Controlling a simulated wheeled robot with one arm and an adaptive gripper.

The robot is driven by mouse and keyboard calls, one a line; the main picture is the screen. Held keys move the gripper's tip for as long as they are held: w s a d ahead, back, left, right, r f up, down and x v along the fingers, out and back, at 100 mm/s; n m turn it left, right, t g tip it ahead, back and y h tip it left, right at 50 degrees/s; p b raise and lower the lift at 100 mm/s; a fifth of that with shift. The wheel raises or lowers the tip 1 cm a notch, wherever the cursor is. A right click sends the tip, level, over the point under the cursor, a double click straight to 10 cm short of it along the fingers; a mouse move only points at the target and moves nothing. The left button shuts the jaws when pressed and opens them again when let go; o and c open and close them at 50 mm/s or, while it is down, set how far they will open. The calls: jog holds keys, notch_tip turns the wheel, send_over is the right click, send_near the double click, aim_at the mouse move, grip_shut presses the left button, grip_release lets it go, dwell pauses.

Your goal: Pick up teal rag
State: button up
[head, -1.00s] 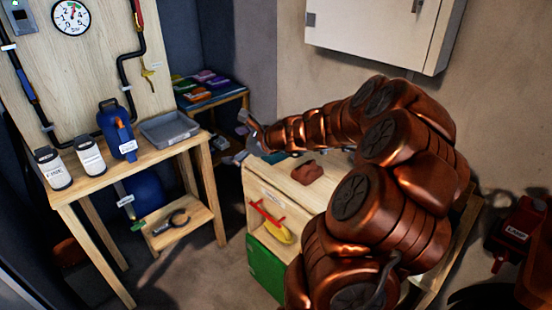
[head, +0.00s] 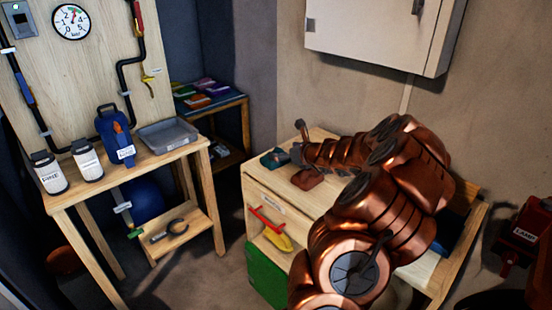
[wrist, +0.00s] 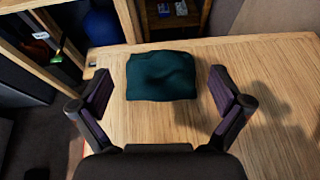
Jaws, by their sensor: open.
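The teal rag (wrist: 162,76) lies as a dark, crumpled square on the wooden cabinet top, near its edge, in the wrist view. It also shows in the head view (head: 273,158), just left of my arm's end. My gripper (wrist: 162,95) is open in the wrist view, one finger to each side of the rag's near part. The fingers appear apart from the rag and hold nothing. In the head view my gripper (head: 298,146) is small and partly hidden by my arm.
A reddish-brown rag (head: 307,179) lies on the cabinet top (head: 266,179) close to my arm. A shelf with several coloured cloths (head: 205,92) stands behind. A workbench (head: 125,170) with bottles and a grey tray (head: 168,134) is at left. A wall cabinet (head: 378,35) hangs above.

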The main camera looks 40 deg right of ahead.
aim_at(277, 150)
jog(key=shift+x, duration=1.8)
jog(key=c, duration=1.2)
